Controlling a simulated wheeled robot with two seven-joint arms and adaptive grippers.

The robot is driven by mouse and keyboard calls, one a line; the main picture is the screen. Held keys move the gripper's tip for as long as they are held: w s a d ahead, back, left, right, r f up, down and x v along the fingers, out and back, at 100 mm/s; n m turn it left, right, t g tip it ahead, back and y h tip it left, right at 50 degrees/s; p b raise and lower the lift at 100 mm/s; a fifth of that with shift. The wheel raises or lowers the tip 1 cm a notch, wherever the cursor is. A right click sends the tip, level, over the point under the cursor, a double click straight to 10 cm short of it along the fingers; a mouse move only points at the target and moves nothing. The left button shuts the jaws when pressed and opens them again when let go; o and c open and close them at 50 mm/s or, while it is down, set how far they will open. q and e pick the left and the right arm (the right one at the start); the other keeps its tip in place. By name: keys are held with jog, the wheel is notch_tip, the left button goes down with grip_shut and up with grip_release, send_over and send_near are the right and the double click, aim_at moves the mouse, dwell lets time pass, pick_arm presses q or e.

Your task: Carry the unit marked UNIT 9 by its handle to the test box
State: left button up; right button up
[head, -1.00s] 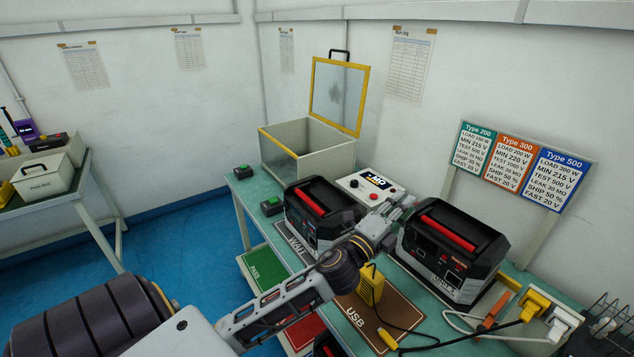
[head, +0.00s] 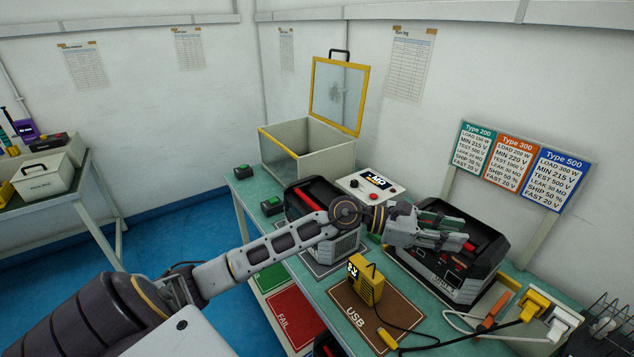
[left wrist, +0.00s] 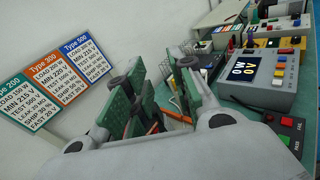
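A black unit with a red handle (head: 455,268) stands on the bench at right; its front label is too small to read surely. My left gripper (head: 447,232) is over its top at the red handle (head: 469,246), which the fingers partly hide. The left wrist view shows the two green-padded fingers (left wrist: 148,108) spread apart, with no handle visible between them. A second black unit (head: 345,245) with a red handle stands further left, partly behind my left arm. The test box (head: 325,160) has a yellow-edged, clear lid standing open at the back. My right gripper is out of view.
A yellow device (head: 367,283) with a cable stands on the brown USB mat (head: 350,308). A control panel (head: 362,188) sits before the test box. Type signs (head: 515,165) stand behind the unit. Plugs and sockets (head: 540,310) lie at right. A meter (left wrist: 255,72) shows in the wrist view.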

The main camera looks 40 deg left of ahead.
pick_arm(q)
jog(key=w+a+f+m+g+y, duration=0.1)
jog(key=w+a+f+m+y, duration=0.15)
jog(key=a+f+y, duration=0.4)
jog(key=w+a+f+m+g+y, duration=0.15)
jog(key=a+m+y, duration=0.25)
jog(key=a, duration=0.5)
jog(key=s+a+r+g+y, duration=0.1)
jog(key=a+y, duration=0.3)
jog(key=a, duration=0.7)
jog(key=s+a+r+g+y, duration=0.1)
jog(key=a+r+y, duration=0.3)
jog(key=a, duration=0.6)
jog(key=shift+s+a+y, duration=0.3)
jog(key=shift+a+y, duration=0.05)
jog(key=shift+a, duration=0.05)
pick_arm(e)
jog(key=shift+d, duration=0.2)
